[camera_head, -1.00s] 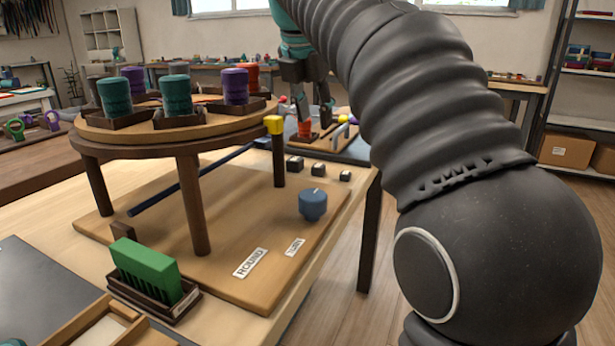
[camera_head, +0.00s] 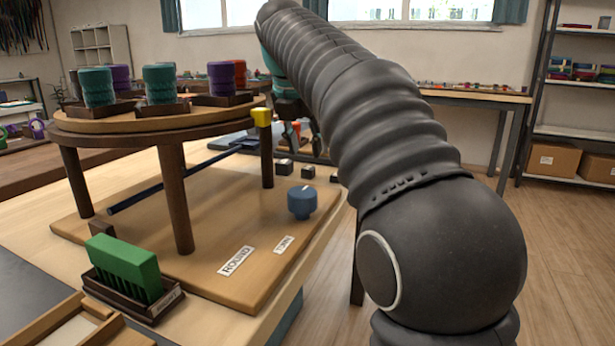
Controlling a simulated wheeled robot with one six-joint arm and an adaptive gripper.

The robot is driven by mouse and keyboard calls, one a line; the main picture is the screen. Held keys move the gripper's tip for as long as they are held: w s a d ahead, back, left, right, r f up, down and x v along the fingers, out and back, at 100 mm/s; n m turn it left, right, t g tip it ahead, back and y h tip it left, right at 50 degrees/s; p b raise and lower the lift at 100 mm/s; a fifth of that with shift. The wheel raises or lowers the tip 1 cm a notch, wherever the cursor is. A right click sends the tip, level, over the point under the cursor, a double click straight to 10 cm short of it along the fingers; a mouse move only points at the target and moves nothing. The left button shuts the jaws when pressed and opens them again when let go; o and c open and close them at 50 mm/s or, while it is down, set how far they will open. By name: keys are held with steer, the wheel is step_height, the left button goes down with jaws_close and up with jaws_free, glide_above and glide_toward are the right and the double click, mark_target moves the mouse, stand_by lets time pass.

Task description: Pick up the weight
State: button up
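I cannot pick out the weight with certainty. My gripper (camera_head: 301,126) is small and far off, beyond the round braiding stand (camera_head: 150,139), partly covered by my own arm. One dark finger shows beside a small orange-red thing (camera_head: 294,130); whether they touch, and how far the fingers are apart, is unclear. A blue knob-shaped piece (camera_head: 302,202) stands upright on the wooden board (camera_head: 215,215), nearer to me and apart from the gripper. Green, purple and red bobbins, among them a teal one (camera_head: 159,84), sit in dark holders on the stand's top.
A green comb-like block (camera_head: 124,266) stands in a dark holder at the front left. Small dark blocks (camera_head: 284,168) and a label reading ROUND (camera_head: 236,261) are on the board. Shelves (camera_head: 570,130) stand at the right. The floor (camera_head: 560,250) right of the table is clear.

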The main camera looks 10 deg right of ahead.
mark_target(309, 167)
steer(key=b+x, duration=0.1)
steer(key=x, duration=0.4)
steer(key=shift+f+b, duration=0.15)
steer(key=shift+b, duration=0.2)
jaws_close()
